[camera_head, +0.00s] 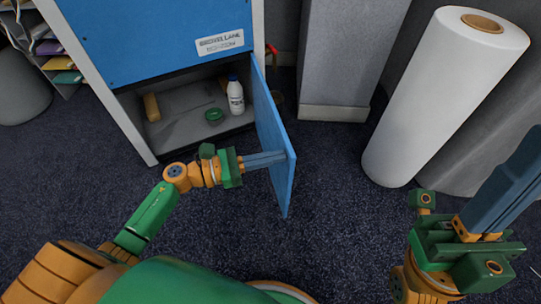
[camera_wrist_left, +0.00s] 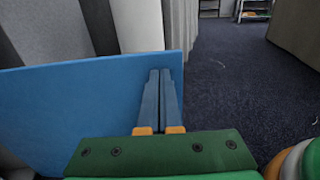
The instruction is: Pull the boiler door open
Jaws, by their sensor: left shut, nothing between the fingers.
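The blue boiler door (camera_head: 272,135) stands swung far out from the right side of the low cabinet opening in the head view. It fills much of the left wrist view (camera_wrist_left: 70,100). My left gripper (camera_head: 286,156) is shut and empty, its fingers pointing right across the door's inner face near the outer edge. In the left wrist view the fingertips (camera_wrist_left: 160,72) overlap the door; whether they touch it I cannot tell. My right gripper (camera_head: 520,165) is at the right edge, partly out of frame, away from the door; its finger gap is not clear.
The open compartment holds a white bottle (camera_head: 235,96), a green round item (camera_head: 214,114) and a yellowish item (camera_head: 151,107). A large white roll (camera_head: 440,100) stands at the right. A grey block (camera_head: 345,60) stands behind the door. Dark carpet (camera_head: 330,240) in front is clear.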

